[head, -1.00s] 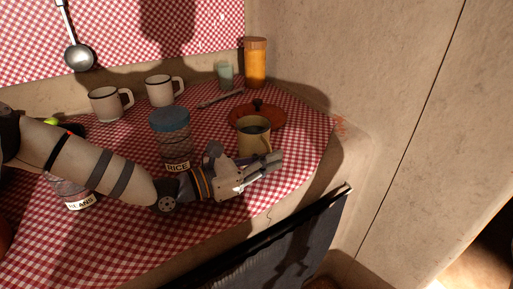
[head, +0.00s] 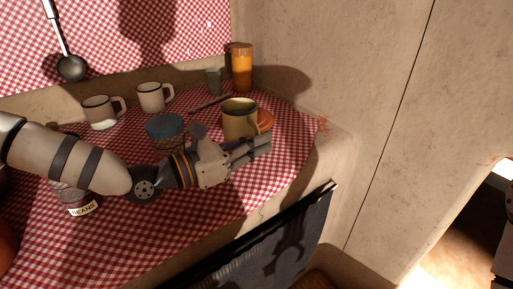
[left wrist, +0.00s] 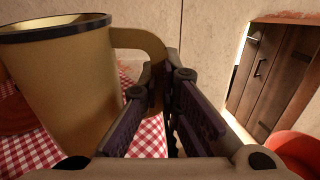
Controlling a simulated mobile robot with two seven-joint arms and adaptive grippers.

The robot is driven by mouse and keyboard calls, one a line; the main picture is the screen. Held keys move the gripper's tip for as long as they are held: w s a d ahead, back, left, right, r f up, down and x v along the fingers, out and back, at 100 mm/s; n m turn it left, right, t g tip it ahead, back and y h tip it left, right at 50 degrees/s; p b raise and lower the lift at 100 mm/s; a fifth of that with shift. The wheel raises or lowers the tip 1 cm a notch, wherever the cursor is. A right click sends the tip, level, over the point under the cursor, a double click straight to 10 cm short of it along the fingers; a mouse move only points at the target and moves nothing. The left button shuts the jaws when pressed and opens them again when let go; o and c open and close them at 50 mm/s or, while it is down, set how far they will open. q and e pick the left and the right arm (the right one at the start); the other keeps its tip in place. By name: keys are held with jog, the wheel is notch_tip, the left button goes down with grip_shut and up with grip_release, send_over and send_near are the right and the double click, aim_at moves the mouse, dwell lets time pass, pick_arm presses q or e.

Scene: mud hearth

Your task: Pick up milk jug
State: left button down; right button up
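In the left wrist view the jug (left wrist: 62,80) fills the left side, upright or slightly tilted. Its handle runs between the two dark finger pads of the gripper (left wrist: 160,88), which are closed about it. The jug's lower part is partly hidden by the gripper. My right gripper is not in view.
A blue-lidded jar (head: 165,127) stands behind my left arm, and a beans jar (head: 82,205) is partly under it. Two mugs (head: 153,97) and an orange container (head: 241,70) stand at the back. The counter edge and wall lie to the right.

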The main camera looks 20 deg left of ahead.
pick_arm(q)
jog(key=s+d+r, duration=0.1)
jog(key=s+r, duration=0.4)
jog(key=s, duration=0.4)
jog(key=shift+s+d, duration=0.35)
dwell(0.5)
